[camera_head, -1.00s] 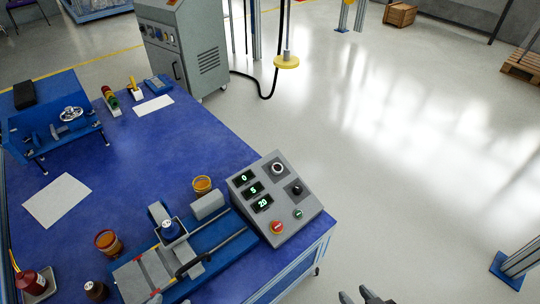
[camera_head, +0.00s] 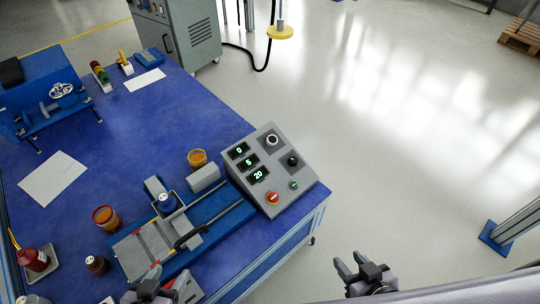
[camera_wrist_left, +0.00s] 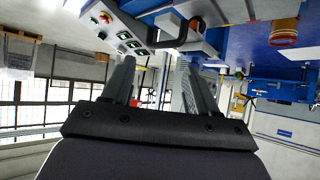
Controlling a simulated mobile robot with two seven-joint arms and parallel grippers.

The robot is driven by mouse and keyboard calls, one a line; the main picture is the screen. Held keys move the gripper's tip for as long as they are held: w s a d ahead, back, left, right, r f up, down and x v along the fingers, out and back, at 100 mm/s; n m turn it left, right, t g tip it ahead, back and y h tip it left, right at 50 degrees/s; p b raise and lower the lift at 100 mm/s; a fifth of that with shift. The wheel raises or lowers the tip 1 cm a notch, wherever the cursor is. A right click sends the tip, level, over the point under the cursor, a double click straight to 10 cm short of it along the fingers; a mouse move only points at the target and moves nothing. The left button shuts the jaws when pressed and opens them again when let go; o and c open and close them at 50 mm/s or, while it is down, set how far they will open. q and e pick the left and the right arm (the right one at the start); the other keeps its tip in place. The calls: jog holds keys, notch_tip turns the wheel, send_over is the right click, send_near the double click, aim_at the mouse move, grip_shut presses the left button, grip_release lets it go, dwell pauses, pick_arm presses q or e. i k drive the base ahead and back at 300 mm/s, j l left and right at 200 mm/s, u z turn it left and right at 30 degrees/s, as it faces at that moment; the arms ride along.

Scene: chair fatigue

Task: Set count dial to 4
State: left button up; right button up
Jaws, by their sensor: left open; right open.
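The grey control box (camera_head: 270,170) stands on the near right corner of the blue table. Its three green displays read 0, what looks like 5, and 20, from top to bottom. Two dark dials sit beside them, an upper dial (camera_head: 271,140) and a lower dial (camera_head: 293,160); their labels are too small to read. A red button (camera_head: 272,198) and a green button (camera_head: 294,185) are below. My left gripper (camera_head: 148,280) is open and empty at the bottom edge, apart from the box. My right gripper (camera_head: 348,261) is open and empty beyond the table's right edge. The box shows at the top of the left wrist view (camera_wrist_left: 115,30).
A blue fixture with a black handle (camera_head: 190,236) lies left of the box. Orange cups (camera_head: 197,159), a red bottle (camera_head: 33,259) and a white sheet (camera_head: 53,178) are on the table (camera_head: 150,110).

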aim_at(272, 140)
jog(key=i+l, duration=0.15)
jog(key=l, duration=0.25)
jog(key=i+l, duration=0.15)
jog(key=l, duration=0.25)
jog(key=i+l+u, duration=0.1)
jog(key=l, duration=0.3)
jog(key=i+l, duration=0.2)
jog(key=l, duration=0.2)
jog(key=i+l, duration=0.15)
jog(key=l, duration=0.25)
jog(key=i+l+u, duration=0.1)
jog(key=l, duration=0.35)
